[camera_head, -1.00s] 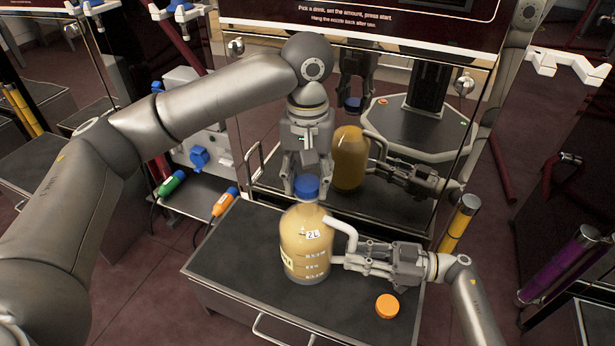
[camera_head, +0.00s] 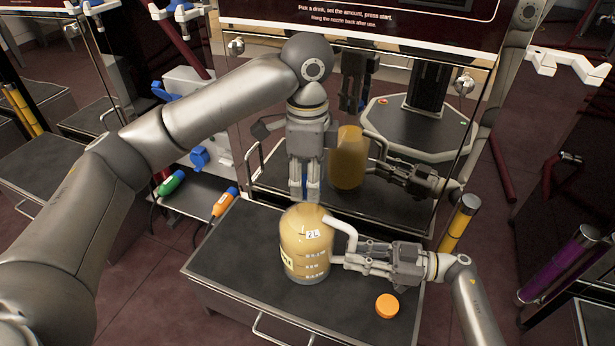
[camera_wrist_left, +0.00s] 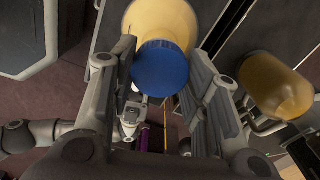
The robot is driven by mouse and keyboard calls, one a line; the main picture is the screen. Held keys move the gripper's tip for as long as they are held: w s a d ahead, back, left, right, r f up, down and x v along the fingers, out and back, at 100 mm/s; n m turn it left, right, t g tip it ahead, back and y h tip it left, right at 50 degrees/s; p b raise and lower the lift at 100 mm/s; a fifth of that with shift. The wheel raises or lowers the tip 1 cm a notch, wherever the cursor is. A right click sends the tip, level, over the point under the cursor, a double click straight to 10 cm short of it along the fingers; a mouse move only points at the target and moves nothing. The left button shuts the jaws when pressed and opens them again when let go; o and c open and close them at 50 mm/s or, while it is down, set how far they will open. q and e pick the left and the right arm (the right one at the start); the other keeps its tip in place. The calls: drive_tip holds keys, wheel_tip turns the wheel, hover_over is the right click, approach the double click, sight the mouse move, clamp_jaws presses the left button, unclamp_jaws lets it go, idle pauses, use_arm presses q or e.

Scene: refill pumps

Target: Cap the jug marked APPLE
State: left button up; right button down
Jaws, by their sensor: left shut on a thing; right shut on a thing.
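A clear jug (camera_head: 306,246) of pale yellow liquid, marked 2L, stands upright on the dark counter; the rest of its label is too small to read. My left gripper (camera_head: 303,194) points down over the jug's mouth, its fingers shut around the blue cap (camera_wrist_left: 161,69). The fingers mostly hide the cap in the head view; whether it is fully seated on the neck cannot be told. The jug's body (camera_wrist_left: 168,20) also shows beyond the cap in the left wrist view. My right gripper (camera_head: 352,262) is shut on the jug's white handle (camera_head: 345,232) from the right.
An orange cap (camera_head: 387,306) lies on the counter (camera_head: 235,262) at the front right. Green (camera_head: 171,182) and orange (camera_head: 225,201) nozzles lie on a shelf to the left. A glass panel behind mirrors the jug and grippers. The counter's left part is clear.

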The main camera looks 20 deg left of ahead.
use_arm(q)
drive_tip(key=shift+m, duration=0.9)
use_arm(e)
drive_tip(key=shift+s+f, duration=0.1)
drive_tip(key=shift+s, duration=0.05)
use_arm(q)
drive_tip(key=o, duration=1.2)
drive_tip(key=shift+r, duration=0.1)
wheel_tip(320, 180, up, 12)
use_arm(e)
drive_tip(key=c, duration=1.3)
unclamp_jaws()
